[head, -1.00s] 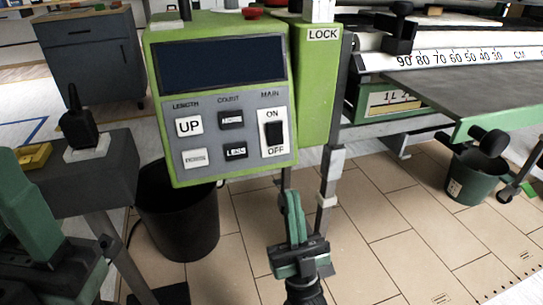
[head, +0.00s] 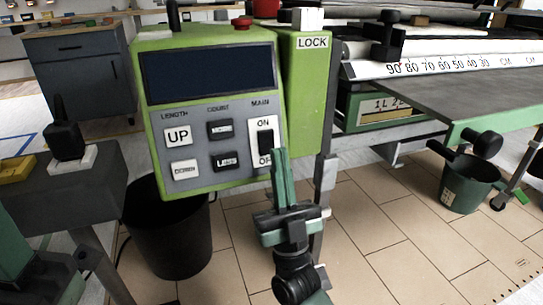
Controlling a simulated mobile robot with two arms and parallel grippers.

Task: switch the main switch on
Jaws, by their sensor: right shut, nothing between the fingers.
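The main switch (head: 265,143) is a black rocker on a white plate marked ON above and OFF below. It sits at the right of the grey panel on the green control box (head: 151,122). My right gripper (head: 279,153) is shut and empty, pointing up. Its fingertips overlap the lower right of the switch plate and partly hide the OFF label. I cannot tell whether they touch the plate or the rocker. Which way the rocker is tipped is not clear. My left gripper is not in view; part of my left arm shows at the lower left.
The UP button (head: 178,136) and other buttons lie left of the switch. A black bin (head: 167,235) stands below the box. A grey stand (head: 75,190) is at left. The ruler table (head: 470,95) and a green bucket (head: 467,185) are at right.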

